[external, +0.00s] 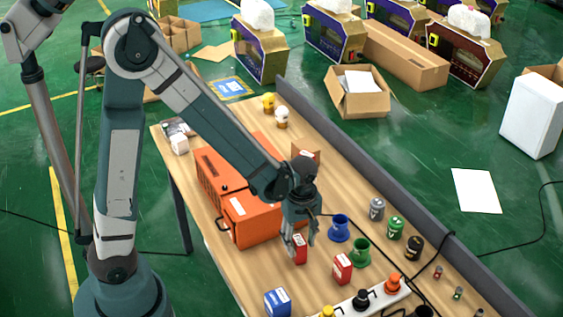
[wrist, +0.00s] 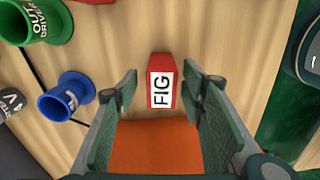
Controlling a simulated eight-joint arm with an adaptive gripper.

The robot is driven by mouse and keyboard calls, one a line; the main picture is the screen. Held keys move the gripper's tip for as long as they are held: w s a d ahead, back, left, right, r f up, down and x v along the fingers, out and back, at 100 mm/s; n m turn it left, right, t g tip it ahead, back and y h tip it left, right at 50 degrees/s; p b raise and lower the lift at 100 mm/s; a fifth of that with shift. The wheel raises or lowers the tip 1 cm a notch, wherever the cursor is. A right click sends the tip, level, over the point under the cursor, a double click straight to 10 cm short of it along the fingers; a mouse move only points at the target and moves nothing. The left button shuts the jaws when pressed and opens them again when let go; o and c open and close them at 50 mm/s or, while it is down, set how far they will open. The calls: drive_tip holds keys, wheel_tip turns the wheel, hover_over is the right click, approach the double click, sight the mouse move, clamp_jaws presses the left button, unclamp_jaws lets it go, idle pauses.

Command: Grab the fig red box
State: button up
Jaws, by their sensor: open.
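The fig red box (wrist: 161,66) stands on the wooden table, with a white label reading FIG. In the wrist view it sits between the two fingertips of my gripper (wrist: 160,88), with a gap on each side. In the external view my gripper (external: 298,236) hangs over the table, pointing down, at a red box (external: 300,252) that its fingers partly cover. My gripper is open and holds nothing. A second red box (external: 342,268) stands to the right of it.
An orange case (external: 250,218) stands close on the left. Blue (external: 339,228) and green (external: 361,252) cups are to the right. A blue box (external: 277,302) and a white strip with coloured knobs (external: 365,300) lie nearer the front. A dark rail (external: 370,180) edges the table's right side.

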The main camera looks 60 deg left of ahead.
sight(298, 252)
drive_tip(key=shift+f, duration=0.15)
drive_tip(key=shift+s+a+f, duration=0.1)
drive_tip(key=shift+a+f, duration=0.05)
drive_tip(key=shift+f, duration=2.4)
drive_tip(key=shift+c, duration=0.7)
drive_tip(key=c, duration=0.9)
